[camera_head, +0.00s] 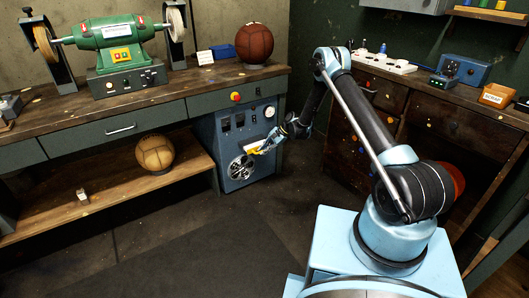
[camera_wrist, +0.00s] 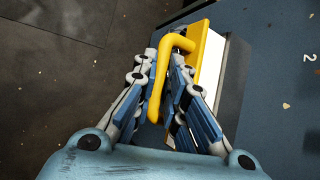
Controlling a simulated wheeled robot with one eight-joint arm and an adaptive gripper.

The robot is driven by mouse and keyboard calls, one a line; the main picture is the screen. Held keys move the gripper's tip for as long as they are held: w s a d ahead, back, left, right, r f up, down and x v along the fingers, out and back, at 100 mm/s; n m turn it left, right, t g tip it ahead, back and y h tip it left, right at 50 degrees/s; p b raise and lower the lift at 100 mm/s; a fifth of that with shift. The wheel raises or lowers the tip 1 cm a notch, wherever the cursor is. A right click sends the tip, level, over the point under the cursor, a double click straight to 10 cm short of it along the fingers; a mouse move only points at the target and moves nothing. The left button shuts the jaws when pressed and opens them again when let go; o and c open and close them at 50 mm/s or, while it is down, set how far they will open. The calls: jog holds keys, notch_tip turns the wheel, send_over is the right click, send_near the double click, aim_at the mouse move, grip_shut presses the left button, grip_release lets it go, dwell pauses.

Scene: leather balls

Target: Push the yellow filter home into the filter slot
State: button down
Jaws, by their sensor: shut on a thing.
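The yellow filter (camera_wrist: 196,48) has a yellow front with a bent yellow handle and a pale white side. It stands out from the blue machine in the wrist view and shows small in the head view (camera_head: 254,150). My gripper (camera_wrist: 165,60) is shut on the handle, with a finger on each side of it. In the head view my gripper (camera_head: 265,146) is at the front of the blue cabinet (camera_head: 236,125). A dark strip (camera_wrist: 237,78) beside the filter may be the filter slot or a shadow. How deep the filter sits cannot be told.
The cabinet front has a round vent (camera_head: 241,167) below the filter and a red knob (camera_head: 235,96) above. A workbench (camera_head: 150,104) with a green grinder (camera_head: 118,35) is at left. A tan ball (camera_head: 154,153) lies on its lower shelf. The floor in front is clear.

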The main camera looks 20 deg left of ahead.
jog(key=shift+w+a, duration=0.9)
jog(key=shift+a, duration=0.15)
dwell(1.1)
jog(key=c, duration=1.6)
grip_release()
jog(key=shift+o, duration=0.2)
jog(key=v, duration=1.2)
